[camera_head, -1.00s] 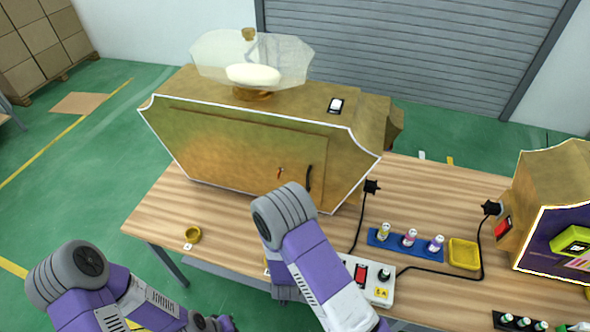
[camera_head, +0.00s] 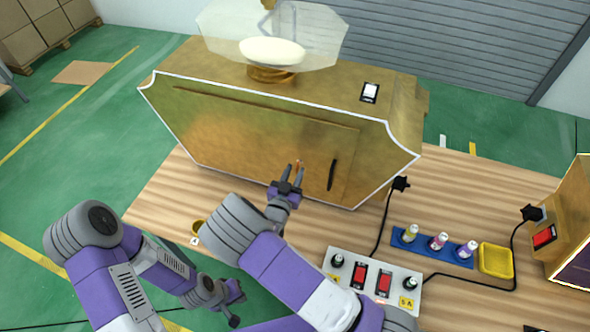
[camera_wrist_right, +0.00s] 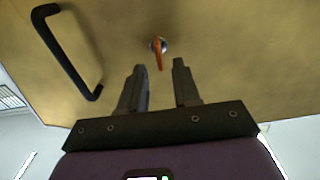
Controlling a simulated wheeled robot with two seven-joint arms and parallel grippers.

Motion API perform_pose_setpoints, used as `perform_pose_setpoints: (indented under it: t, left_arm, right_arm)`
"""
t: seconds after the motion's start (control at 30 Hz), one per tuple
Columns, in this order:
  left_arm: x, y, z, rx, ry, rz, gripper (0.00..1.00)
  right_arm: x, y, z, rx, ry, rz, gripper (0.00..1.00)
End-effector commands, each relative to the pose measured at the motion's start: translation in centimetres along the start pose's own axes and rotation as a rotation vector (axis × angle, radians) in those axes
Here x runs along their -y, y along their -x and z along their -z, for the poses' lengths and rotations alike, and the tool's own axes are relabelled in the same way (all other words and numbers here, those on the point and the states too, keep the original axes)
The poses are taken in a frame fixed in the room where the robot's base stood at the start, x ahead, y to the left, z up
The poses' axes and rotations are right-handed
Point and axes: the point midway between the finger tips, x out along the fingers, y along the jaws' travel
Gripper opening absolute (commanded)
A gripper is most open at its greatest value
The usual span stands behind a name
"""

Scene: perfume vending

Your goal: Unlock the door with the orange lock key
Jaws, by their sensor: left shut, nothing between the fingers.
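The orange lock key (camera_head: 298,165) sits in a silver lock on the golden cabinet's door (camera_head: 262,138). In the right wrist view the orange key (camera_wrist_right: 158,53) points downward, just beyond the fingertips and between their lines. My right gripper (camera_head: 293,170) is in front of the door, its two fingers apart on either side of the key; the right wrist view shows the open fingers (camera_wrist_right: 159,72) with nothing between them. A black door handle (camera_head: 332,175) is right of the key. My left gripper (camera_head: 233,309) is low, in front of the table, shut and away from the door.
A wooden table (camera_head: 160,205) carries the cabinet. A white switch box (camera_head: 345,268) with red switches, a blue bottle rack (camera_head: 430,247) and a yellow tray (camera_head: 495,260) stand to the right. A small yellow dish (camera_head: 197,228) is at the front left. Black cables cross the tabletop.

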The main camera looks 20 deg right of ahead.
Motion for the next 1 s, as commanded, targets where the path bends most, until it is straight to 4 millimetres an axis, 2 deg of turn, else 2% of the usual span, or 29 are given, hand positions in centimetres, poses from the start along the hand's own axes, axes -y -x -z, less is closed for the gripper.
perform_pose_setpoints:
  t: [0.13, 0.4, 0.43, 0.63, 1.0]
  left_arm:
    - [-0.02, 0.05, 0.02, 0.000, 0.000, 0.000, 0.00]
    - [-0.02, 0.04, 0.02, -0.001, 0.000, 0.000, 0.00]
    - [-0.02, 0.04, 0.02, -0.001, 0.000, 0.000, 0.00]
    - [-0.02, 0.04, 0.02, 0.000, 0.000, 0.000, 0.00]
    - [0.08, -0.23, 0.02, 0.000, 0.000, 0.000, 0.00]
  right_arm:
    - [-0.04, -1.18, 0.00, 0.000, 0.000, -0.001, 0.32]
    - [0.00, -1.37, -0.04, 0.001, 0.001, 0.001, 0.32]
    - [0.00, -1.37, -0.04, 0.001, 0.001, 0.001, 0.30]
    - [0.00, -1.35, -0.04, 0.001, 0.001, 0.001, 0.00]
    - [-0.02, -1.34, -0.12, 0.002, -0.014, 0.001, 0.00]
